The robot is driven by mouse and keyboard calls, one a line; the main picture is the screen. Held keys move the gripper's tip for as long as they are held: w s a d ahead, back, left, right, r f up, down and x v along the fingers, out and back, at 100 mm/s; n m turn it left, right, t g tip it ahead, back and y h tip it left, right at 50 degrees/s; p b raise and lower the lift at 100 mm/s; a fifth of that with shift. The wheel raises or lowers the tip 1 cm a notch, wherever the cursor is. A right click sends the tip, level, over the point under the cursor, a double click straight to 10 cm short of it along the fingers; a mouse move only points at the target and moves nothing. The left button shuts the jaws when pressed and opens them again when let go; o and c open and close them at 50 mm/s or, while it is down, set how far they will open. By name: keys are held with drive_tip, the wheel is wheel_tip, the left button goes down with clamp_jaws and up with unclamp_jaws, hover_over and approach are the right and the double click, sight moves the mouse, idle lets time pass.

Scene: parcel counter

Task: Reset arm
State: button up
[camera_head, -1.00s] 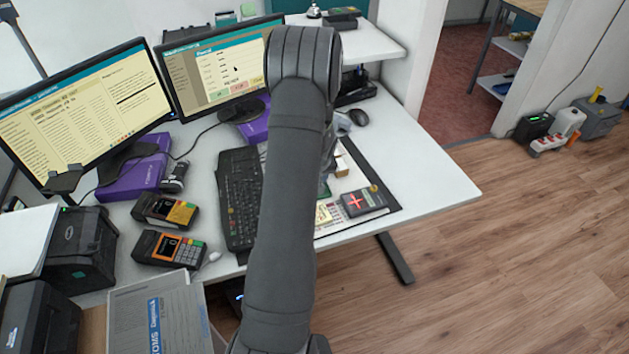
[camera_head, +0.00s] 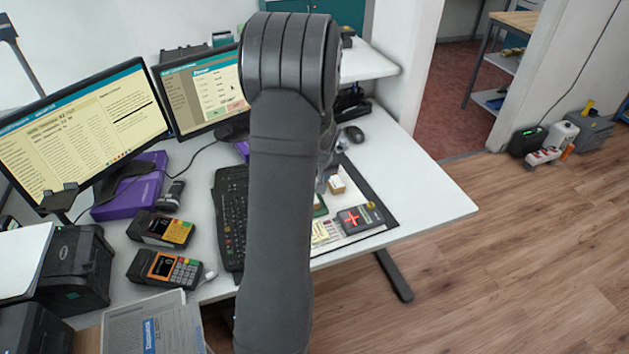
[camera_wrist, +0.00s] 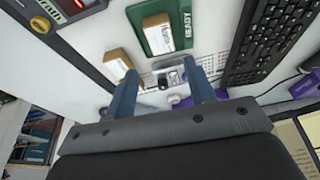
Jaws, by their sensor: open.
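My arm (camera_head: 278,200) rises through the middle of the head view, in front of the counter, and hides part of the keyboard and the second monitor. My gripper (camera_wrist: 163,85) shows in the wrist view with its two blue-grey fingers apart and nothing between them. It is above the counter, beside the keyboard (camera_wrist: 265,45). A green pad marked READY (camera_wrist: 185,25) with a small brown-and-white box (camera_wrist: 158,30) on it lies beyond the fingers. Another small box (camera_wrist: 118,62) lies near the left finger.
Two monitors (camera_head: 85,130) stand on purple boxes (camera_head: 130,190) at left. Two card terminals (camera_head: 165,270) and a printer (camera_head: 75,270) stand nearer. A device with a red cross (camera_head: 355,218) lies right of my arm, and a mouse (camera_head: 354,134) behind. The counter's right end (camera_head: 430,190) is clear.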

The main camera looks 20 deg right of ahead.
drive_tip(key=shift+f, duration=0.15)
drive_tip(key=x, duration=1.2)
drive_tip(key=shift+r, duration=1.45)
